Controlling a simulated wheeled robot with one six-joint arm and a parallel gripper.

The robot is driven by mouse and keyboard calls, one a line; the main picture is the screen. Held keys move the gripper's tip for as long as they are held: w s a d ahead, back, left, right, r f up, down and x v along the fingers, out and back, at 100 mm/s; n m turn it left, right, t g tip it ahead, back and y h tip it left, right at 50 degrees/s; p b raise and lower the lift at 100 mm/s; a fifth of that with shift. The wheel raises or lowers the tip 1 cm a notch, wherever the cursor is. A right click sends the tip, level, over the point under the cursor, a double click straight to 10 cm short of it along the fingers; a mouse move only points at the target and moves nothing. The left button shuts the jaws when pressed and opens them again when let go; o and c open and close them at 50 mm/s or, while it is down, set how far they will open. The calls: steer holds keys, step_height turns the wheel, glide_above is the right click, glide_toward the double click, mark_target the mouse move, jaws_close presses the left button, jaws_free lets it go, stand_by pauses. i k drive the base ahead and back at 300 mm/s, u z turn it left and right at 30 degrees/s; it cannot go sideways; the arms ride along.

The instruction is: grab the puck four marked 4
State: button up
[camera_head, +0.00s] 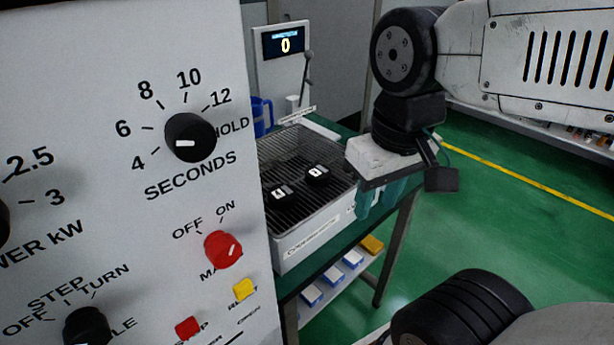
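Two dark pucks with small white labels lie on the black grate of a white tray (305,235). The left puck (275,196) is nearer and the right puck (322,181) is a little farther back. The labels are too small to tell surely which one reads 4. My gripper (383,195) is to the right of both pucks, beyond the tray's right wall, with its teal fingers pointing down. It touches neither puck. Its white body and wrist partly hide the fingers, so their gap is unclear.
A large control panel (120,60) with knobs fills the left and hides part of the tray's surroundings. A lower shelf holds blue-and-white boxes (332,277). Green floor is open at right.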

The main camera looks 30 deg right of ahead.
mark_target(281, 197)
steer(key=u, duration=0.6)
steer(key=k, duration=1.7)
steer(key=z, duration=0.7)
steer(key=i, duration=1)
steer(key=u, duration=0.05)
